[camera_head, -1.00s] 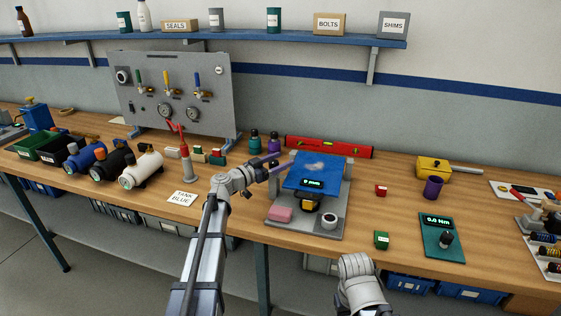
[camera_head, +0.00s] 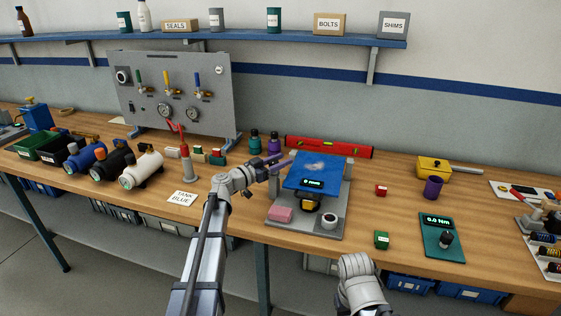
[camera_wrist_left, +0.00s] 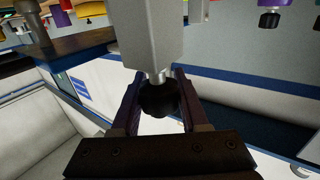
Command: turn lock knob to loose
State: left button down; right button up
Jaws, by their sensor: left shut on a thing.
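The lock knob is a round black knob (camera_wrist_left: 160,100) on a short metal stem below a grey block (camera_wrist_left: 152,35) in the left wrist view. My left gripper (camera_wrist_left: 159,90) has a finger on each side of the knob and is shut on it. In the head view my left gripper (camera_head: 281,164) reaches the left side of a stand with a tilted blue plate (camera_head: 325,172) and a display that seems to read 0 mm. The knob is hidden in that view. My right arm shows at the bottom, but its gripper fingers are not visible.
A red block (camera_head: 381,190), a green block (camera_head: 381,240) and a torque meter (camera_head: 442,240) are to the right, with bare bench between.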

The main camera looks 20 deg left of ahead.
pick_arm(q)
jog(key=shift+n+y, duration=0.3)
jog(key=shift+y, duration=0.1)
jog(key=n+t+y, duration=0.2)
jog(key=y, duration=0.1)
jog(key=shift+a, duration=0.2)
jog(key=shift+w+a+n+t+y, duration=0.1)
jog(key=shift+a+n+t+y, duration=0.15)
jog(key=shift+n+y, duration=0.85)
jog(key=shift+w+a+n+t+y, duration=0.15)
jog(key=shift+n+y, duration=0.5)
jog(key=shift+y, duration=0.85)
jog(key=shift+a+n+t+y, duration=0.3)
jog(key=shift+n+y, duration=0.55)
jog(key=shift+y, duration=0.45)
jog(key=shift+c, duration=2.1)
grip_release()
jog(key=s, duration=0.7)
jog(key=shift+s+d, duration=0.25)
jog(key=shift+s, duration=0.1)
